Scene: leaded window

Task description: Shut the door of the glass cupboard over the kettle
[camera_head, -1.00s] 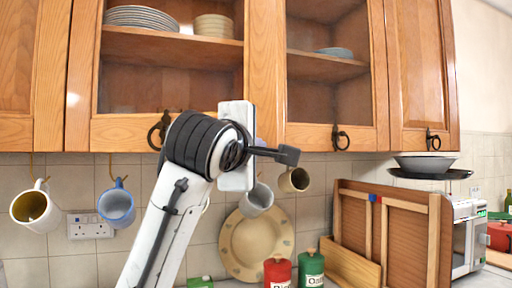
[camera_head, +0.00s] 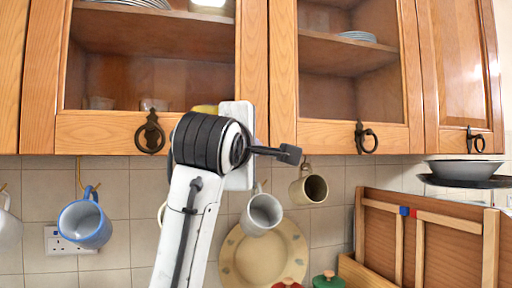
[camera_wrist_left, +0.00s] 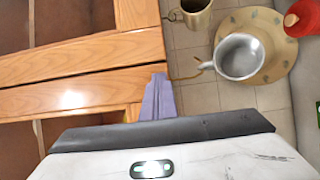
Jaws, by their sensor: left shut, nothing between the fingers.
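The wooden wall cupboard has a left glass door (camera_head: 95,131) and a right glass door (camera_head: 400,138), each with a dark ring handle. I cannot tell surely whether either door stands slightly ajar. My left arm rises in front of the left door's lower right corner, and its wrist hides the gripper in the head view. In the left wrist view my left gripper (camera_wrist_left: 158,92) is shut and empty, its fingers by the lower ends of the two meeting door stiles (camera_wrist_left: 85,55). Contact cannot be told. No kettle shows. My right gripper is out of view.
A blue mug (camera_head: 85,221), a grey mug (camera_head: 262,212) and a beige mug (camera_head: 309,188) hang under the cupboard. A plate (camera_head: 240,262) leans on the tiles. A wooden panel (camera_head: 447,240) and a pan (camera_head: 465,181) are at the right.

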